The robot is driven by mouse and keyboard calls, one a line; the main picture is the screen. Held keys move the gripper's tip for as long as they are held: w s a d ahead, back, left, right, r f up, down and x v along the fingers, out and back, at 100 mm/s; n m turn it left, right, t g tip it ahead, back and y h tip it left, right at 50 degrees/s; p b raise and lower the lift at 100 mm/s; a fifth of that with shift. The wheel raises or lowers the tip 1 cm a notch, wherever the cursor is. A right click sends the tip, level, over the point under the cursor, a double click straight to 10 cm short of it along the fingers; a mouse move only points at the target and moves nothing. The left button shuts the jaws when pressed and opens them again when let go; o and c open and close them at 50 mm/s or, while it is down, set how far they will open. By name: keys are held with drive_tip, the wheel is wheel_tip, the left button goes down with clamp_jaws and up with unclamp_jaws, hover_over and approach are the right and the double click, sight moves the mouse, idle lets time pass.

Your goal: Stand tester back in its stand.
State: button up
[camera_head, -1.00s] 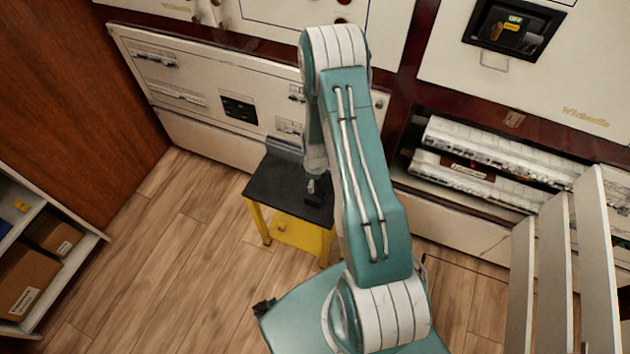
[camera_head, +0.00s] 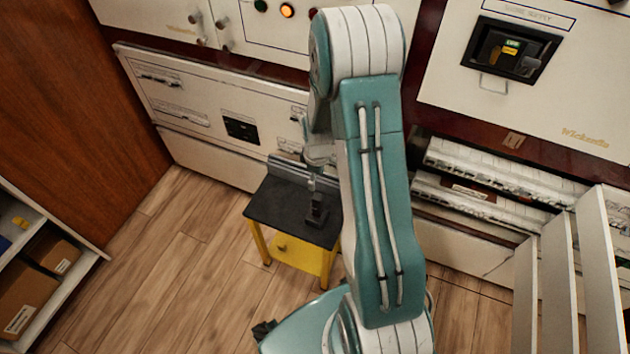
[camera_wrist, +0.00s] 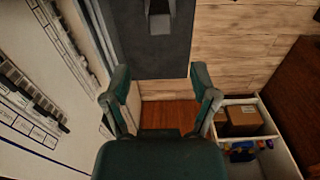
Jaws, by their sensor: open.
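A small dark block with a paler upright part (camera_head: 316,212) is on the black top of a yellow-legged cart (camera_head: 268,208) in the head view. I cannot tell whether it is the tester, its stand, or both together. The wrist view shows a dark block with a grey face (camera_wrist: 159,18) at its top edge, over the grey top. My gripper (camera_wrist: 161,78) is open, with nothing between its fingers, and apart from that block. In the head view my arm hides most of the gripper.
Breaker panels (camera_head: 215,110) stand close behind the cart. Open panel doors (camera_head: 555,275) stick out at the right. A shelf (camera_head: 75,275) with cardboard boxes (camera_head: 28,298) is at the left; it also shows in the wrist view (camera_wrist: 283,150). The wooden floor (camera_head: 170,260) between is clear.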

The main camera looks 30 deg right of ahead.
drive_tip(key=s+a+r+m+t, duration=0.1)
drive_tip(key=s+a+r+m, duration=0.15)
drive_tip(key=r, duration=0.75)
drive_tip(key=s+a+r+m+t, duration=0.1)
drive_tip(key=a+r, duration=0.3)
drive_tip(key=r, duration=0.7)
drive_tip(key=s+a+r+m+t, duration=0.1)
drive_tip(key=s+a+r+m, duration=0.1)
drive_tip(key=s+r, duration=0.4)
drive_tip(key=s+a+r+m+t, duration=0.2)
drive_tip(key=s+a+r, duration=0.2)
drive_tip(key=s, duration=0.5)
drive_tip(key=shift+v, duration=1.05)
drive_tip(key=shift+w+a+r, duration=0.1)
drive_tip(key=shift+w+a, duration=0.05)
drive_tip(key=shift+w, duration=0.05)
